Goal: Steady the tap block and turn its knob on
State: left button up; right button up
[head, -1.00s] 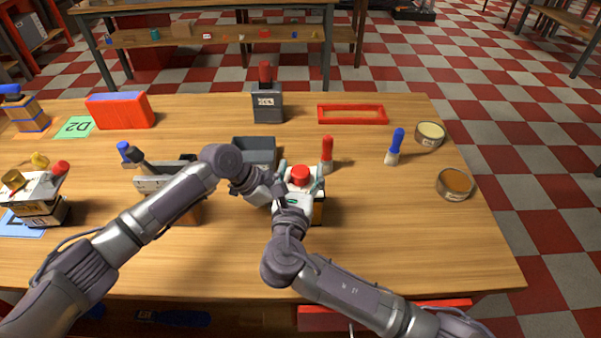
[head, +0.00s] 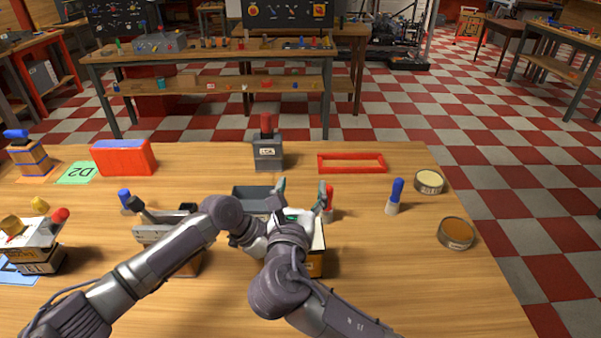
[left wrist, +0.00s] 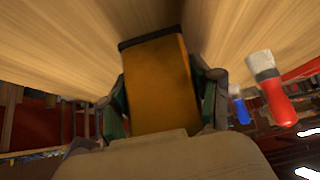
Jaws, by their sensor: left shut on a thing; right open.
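The tap block (head: 314,264) stands near the table's front middle, with a pale top and an orange side. Its red knob is hidden behind my right gripper in the head view. My left gripper (left wrist: 162,100) is shut on the block's body, whose orange face fills the space between the fingers in the left wrist view. In the head view the left fingers are mostly hidden. My right gripper (head: 302,190) is open above the block, its fingertips spread and pointing up in the picture with nothing visible between them.
A grey bin (head: 253,196) is behind the block. A red-handled brush (head: 329,203) stands close right, a blue-handled one (head: 395,198) farther right. A red frame (head: 351,170), a dark box with a red top (head: 268,155) and round tins (head: 456,233) lie beyond. The front right table is clear.

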pick_arm(q)
jog(key=shift+f, duration=0.1)
jog(key=o, duration=1.1)
jog(key=shift+a, duration=0.1)
